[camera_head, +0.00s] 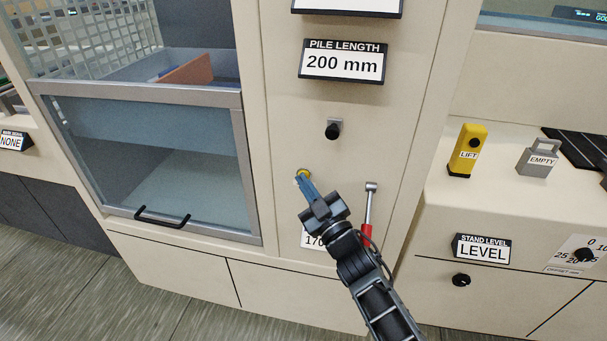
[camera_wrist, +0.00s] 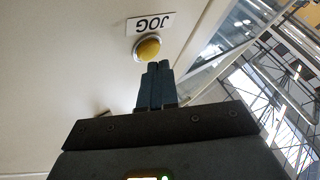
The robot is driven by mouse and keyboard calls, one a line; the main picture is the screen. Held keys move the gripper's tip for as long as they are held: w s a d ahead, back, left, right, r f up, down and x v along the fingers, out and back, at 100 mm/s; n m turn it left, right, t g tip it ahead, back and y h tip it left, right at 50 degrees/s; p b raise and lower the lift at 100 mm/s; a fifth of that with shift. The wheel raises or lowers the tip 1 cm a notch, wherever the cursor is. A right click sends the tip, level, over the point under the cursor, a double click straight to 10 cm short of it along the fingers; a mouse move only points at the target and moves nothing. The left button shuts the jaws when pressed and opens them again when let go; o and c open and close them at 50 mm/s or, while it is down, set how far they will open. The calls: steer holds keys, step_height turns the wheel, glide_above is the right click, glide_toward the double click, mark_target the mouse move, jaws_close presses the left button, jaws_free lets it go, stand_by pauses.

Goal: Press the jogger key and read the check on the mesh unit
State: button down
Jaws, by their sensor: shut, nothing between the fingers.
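The jogger key is a round yellow button (camera_wrist: 149,48) in a pale ring, under a JOG label (camera_wrist: 151,23) that appears upside down in the wrist view. In the head view the yellow button (camera_head: 303,173) shows on the cream panel, partly hidden by my fingers. My gripper (camera_head: 302,180) is shut and empty. Its blue fingertips (camera_wrist: 158,66) are right at the button's edge in the wrist view; I cannot tell whether they touch it. No display named as the mesh unit's check is readable here.
A PILE LENGTH 200 mm sign (camera_head: 343,62) and a black knob (camera_head: 332,131) are above the button. A red-handled lever (camera_head: 367,215) stands close right of my arm. A glass-fronted bay (camera_head: 170,150) is left. A yellow LIFT block (camera_head: 467,150) and grey EMPTY weight (camera_head: 538,158) are right.

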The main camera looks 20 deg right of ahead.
steer(key=shift+s+d+f, duration=0.2)
steer(key=shift+d+f, duration=0.1)
steer(key=shift+d, duration=0.1)
steer(key=shift+s+a+b, duration=0.15)
steer(key=shift+s+a, duration=0.7)
steer(key=shift+s, duration=0.2)
steer(key=shift+s+a+b, duration=0.15)
steer(key=shift+s+a, duration=0.7)
steer(key=shift+s, duration=0.2)
